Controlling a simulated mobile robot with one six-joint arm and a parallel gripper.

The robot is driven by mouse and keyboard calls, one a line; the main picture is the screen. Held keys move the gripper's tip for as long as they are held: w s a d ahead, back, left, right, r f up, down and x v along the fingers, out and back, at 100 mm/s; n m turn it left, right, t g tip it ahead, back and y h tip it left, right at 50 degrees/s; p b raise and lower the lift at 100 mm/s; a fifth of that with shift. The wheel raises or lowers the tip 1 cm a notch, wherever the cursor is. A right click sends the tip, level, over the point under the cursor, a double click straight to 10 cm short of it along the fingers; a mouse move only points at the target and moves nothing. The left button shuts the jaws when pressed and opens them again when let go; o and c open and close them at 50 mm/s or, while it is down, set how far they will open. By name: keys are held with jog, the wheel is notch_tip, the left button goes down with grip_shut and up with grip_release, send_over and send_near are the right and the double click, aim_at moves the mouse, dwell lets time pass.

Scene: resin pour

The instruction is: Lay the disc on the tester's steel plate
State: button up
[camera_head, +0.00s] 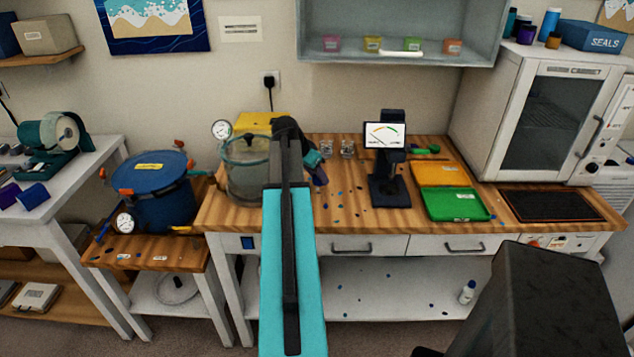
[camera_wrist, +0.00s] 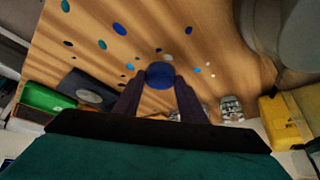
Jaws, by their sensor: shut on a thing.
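The disc (camera_wrist: 159,73) is dark blue and round. In the wrist view it sits between the fingertips of my gripper (camera_wrist: 160,82), which is shut on it above the wooden bench. In the head view my gripper (camera_head: 320,176) is at the end of my arm, left of the tester, and I cannot make out the disc there. The tester (camera_head: 387,160) is a dark stand with a lit dial screen. Its base also shows in the wrist view (camera_wrist: 72,82), left of the disc, with the round grey steel plate (camera_wrist: 89,97) on it. The disc is apart from the plate.
Blue spots dot the wooden bench top (camera_head: 345,228). A green tray (camera_head: 457,205) and an orange tray (camera_head: 440,173) lie right of the tester. A glass chamber (camera_head: 245,180) stands left of my gripper. Small clear cups (camera_head: 347,148) stand behind.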

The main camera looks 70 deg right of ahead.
aim_at(315, 179)
jog(key=shift+f, duration=0.1)
dwell(0.3)
jog(key=shift+f+p, duration=0.7)
jog(key=shift+f, duration=0.95)
jog(key=shift+f, duration=0.15)
jog(key=o, duration=1)
jog(key=shift+o, duration=0.2)
jog(key=shift+r, duration=0.25)
jog(key=b+v, duration=0.2)
jog(key=v, duration=1)
jog(key=shift+f, duration=0.1)
